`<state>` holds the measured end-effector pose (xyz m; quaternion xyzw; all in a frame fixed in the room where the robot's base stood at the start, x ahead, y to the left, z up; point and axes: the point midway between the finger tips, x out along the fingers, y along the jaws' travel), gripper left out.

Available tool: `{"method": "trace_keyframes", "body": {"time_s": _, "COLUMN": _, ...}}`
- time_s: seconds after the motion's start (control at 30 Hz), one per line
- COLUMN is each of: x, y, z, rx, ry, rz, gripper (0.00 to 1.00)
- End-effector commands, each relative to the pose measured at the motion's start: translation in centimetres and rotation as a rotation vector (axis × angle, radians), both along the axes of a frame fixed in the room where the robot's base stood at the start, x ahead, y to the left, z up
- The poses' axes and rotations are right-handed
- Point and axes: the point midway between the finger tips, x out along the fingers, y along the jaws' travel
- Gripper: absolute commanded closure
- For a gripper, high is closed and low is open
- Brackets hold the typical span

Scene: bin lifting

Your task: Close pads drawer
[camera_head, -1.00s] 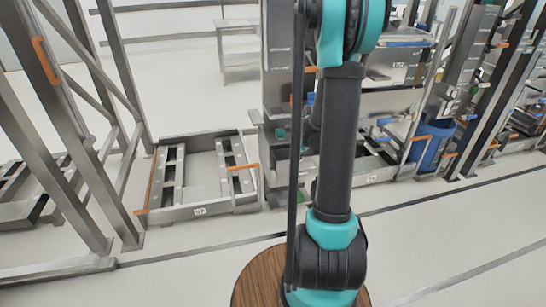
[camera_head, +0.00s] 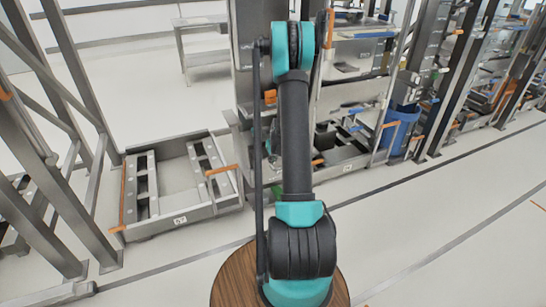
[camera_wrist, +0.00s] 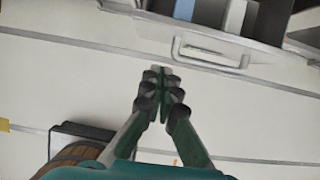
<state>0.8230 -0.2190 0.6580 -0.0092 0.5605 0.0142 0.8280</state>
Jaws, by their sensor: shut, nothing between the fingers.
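In the wrist view my gripper (camera_wrist: 161,82) is shut and empty, with its fingertips pointing toward the upper part of the picture. Just beyond the tips, up and to the right, is a grey drawer front with a pale bar handle (camera_wrist: 212,54). The drawer (camera_wrist: 262,45) stands open enough to show blue, white and dark contents. The fingers look apart from the handle; the exact gap cannot be told. In the head view my arm rises through the middle, and my gripper is hidden. I cannot tell which unit there is the pads drawer.
A low metal frame with orange handles (camera_head: 180,195) lies on the floor at left, beside upright metal posts (camera_head: 60,90). A blue bin (camera_head: 400,130) stands among racks at right. A metal table (camera_head: 205,45) is at the back. The front floor is clear.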

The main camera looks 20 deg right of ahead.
Motion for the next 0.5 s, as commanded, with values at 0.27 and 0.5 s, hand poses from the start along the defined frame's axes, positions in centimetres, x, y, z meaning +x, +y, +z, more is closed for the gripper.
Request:
{"method": "trace_keyframes", "body": {"time_s": 0.27, "x": 2.4, "y": 0.1, "z": -2.9, "rx": -0.001, "ry": 0.0, "rz": 0.002, "gripper": 1.0}}
{"method": "trace_keyframes", "body": {"time_s": 0.5, "x": 4.8, "y": 0.2, "z": -2.9, "rx": 0.0, "ry": 0.0, "rz": 0.001, "gripper": 1.0}}
